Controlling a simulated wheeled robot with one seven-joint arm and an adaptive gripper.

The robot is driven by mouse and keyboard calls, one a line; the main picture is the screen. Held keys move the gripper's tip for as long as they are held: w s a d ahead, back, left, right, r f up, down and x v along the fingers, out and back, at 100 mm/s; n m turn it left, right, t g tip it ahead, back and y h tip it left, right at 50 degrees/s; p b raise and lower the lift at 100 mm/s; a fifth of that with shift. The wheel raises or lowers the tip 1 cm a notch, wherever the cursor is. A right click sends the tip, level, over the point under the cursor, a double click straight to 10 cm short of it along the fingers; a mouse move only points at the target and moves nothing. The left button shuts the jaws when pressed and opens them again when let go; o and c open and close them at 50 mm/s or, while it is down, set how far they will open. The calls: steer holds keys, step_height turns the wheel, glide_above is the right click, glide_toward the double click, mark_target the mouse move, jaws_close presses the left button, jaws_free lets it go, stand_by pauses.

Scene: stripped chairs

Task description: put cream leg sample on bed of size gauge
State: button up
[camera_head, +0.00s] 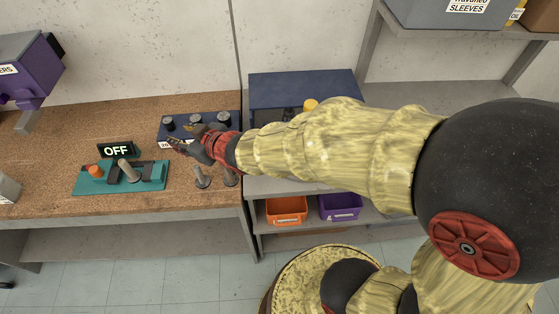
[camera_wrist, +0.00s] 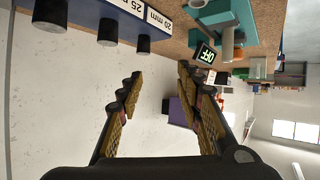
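The size gauge (camera_head: 152,184) looks to be the teal device on the cork bench, with an "OFF" display (camera_head: 116,150) and an orange knob (camera_head: 95,170). A pale grey-beige cylinder (camera_head: 128,170) stands tilted on its dark middle part. My gripper (camera_head: 184,138) is in front of the blue rack, right of the gauge. In the wrist view my gripper (camera_wrist: 160,78) is open, with nothing between its fingers.
A dark blue rack (camera_head: 233,130) with black-topped pegs stands behind my gripper; its size labels show in the wrist view (camera_wrist: 130,10). A purple machine (camera_head: 35,72) is at left. Orange (camera_head: 287,208) and purple (camera_head: 340,206) bins sit on a lower shelf. The bench front is clear.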

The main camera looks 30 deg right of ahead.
steer(key=s+d+r+m+h, duration=0.3)
steer(key=s+d+r+h, duration=0.1)
steer(key=d, duration=0.6)
steer(key=s+d+r+m+g, duration=0.1)
steer(key=s+d+g, duration=0.2)
steer(key=s, duration=0.7)
steer(key=s+d+r+m+g+h, duration=0.1)
steer(key=s+d, duration=0.3)
steer(key=s, duration=0.7)
steer(key=shift+d+r+m+g, duration=0.4)
steer(key=shift+r+m+g, duration=0.3)
steer(key=shift+g, duration=0.2)
